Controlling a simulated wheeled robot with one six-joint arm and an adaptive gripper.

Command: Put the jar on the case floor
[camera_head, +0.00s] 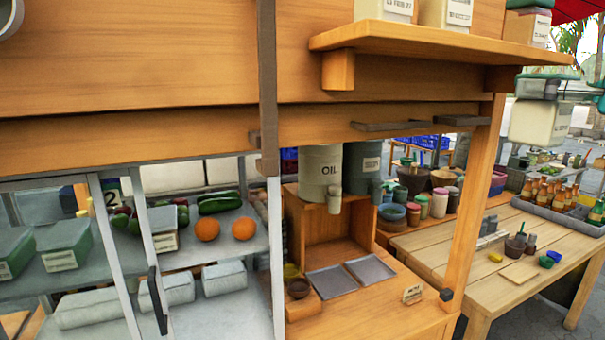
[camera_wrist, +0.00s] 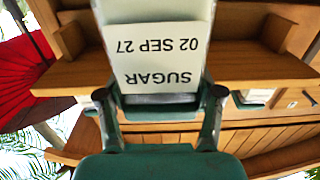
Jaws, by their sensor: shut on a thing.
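The jar (camera_head: 538,122) is a pale container with a green lid, held upright in the air at the right edge of the head view. In the wrist view the jar (camera_wrist: 150,55) fills the middle, its label reading SUGAR 02 SEP 27 upside down. My gripper (camera_wrist: 160,97) is shut on it, with one finger on each side. The case (camera_head: 137,250) is the glass-fronted unit at the lower left of the head view. Its upper shelf (camera_head: 225,248) holds oranges and cucumbers. White packages lie on the level below; the case floor is mostly hidden.
A wooden shelf (camera_head: 440,40) with similar jars juts out at the top, near the held jar. A post (camera_head: 474,200) and a wooden table (camera_head: 440,243) with bottles and bowls stand at the right. Green-lidded boxes (camera_head: 65,240) sit in the case's left part.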

